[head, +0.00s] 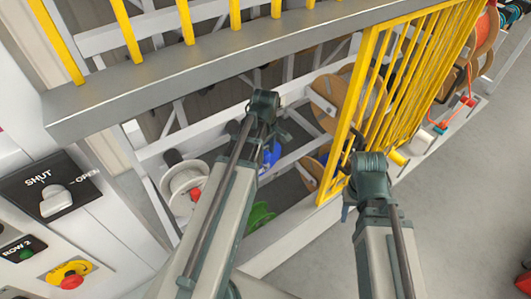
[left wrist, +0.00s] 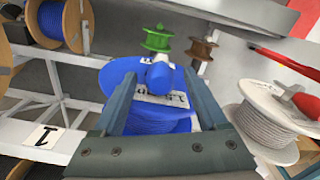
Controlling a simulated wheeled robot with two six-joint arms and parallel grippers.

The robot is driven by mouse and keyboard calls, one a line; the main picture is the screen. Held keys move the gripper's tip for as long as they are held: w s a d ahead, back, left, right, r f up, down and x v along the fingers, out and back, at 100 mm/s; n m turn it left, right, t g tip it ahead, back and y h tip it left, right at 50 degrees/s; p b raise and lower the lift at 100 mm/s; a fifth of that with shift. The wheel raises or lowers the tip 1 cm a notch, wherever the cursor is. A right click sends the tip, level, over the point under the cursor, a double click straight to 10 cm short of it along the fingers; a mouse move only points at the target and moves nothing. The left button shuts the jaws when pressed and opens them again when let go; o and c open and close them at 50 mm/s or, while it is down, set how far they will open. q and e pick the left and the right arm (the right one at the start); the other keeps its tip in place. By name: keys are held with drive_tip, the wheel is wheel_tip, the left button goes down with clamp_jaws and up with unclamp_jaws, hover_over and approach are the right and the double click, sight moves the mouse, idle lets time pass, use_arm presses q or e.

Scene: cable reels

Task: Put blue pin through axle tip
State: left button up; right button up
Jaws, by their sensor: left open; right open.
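My left gripper (head: 266,138) reaches down inside the rack behind the yellow fence. In the left wrist view its open fingers (left wrist: 161,92) stand either side of a blue cylindrical piece (left wrist: 161,76) above a pale plate with dark marks. A blue reel (left wrist: 150,125) sits behind and below these. I cannot tell whether the cylinder is the pin or the axle tip, or whether the fingers touch it. Blue also shows beside the gripper in the head view (head: 271,154). My right gripper (head: 354,152) is open near the yellow fence; its fingers are hard to make out.
A white reel (head: 181,185) stands left of my left arm, and a green reel (head: 257,217) lies low to its right. The yellow fence (head: 410,70) and grey rail (head: 200,82) bound the rack.

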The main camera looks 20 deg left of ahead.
use_arm(q)
drive_tip(key=shift+r, duration=0.1)
wheel_tip(320, 180, up, 14)
drive_tip(key=p, duration=1.3)
drive_tip(key=shift+p, duration=0.4)
drive_tip(key=shift+f, duration=0.2)
drive_tip(key=s+d+f+m+b, duration=0.5)
drive_tip(key=d+f+m+b, duration=0.4)
drive_tip(key=d+b, duration=0.1)
drive_tip(key=s+d+f+m+y+b, duration=0.1)
drive_tip(key=s+d+f+m+b, duration=0.5)
drive_tip(key=d+f+m+b, duration=0.3)
drive_tip(key=shift+d+f+m+b, duration=0.4)
drive_tip(key=shift+d+f+m, duration=0.2)
drive_tip(key=shift+f, duration=0.2)
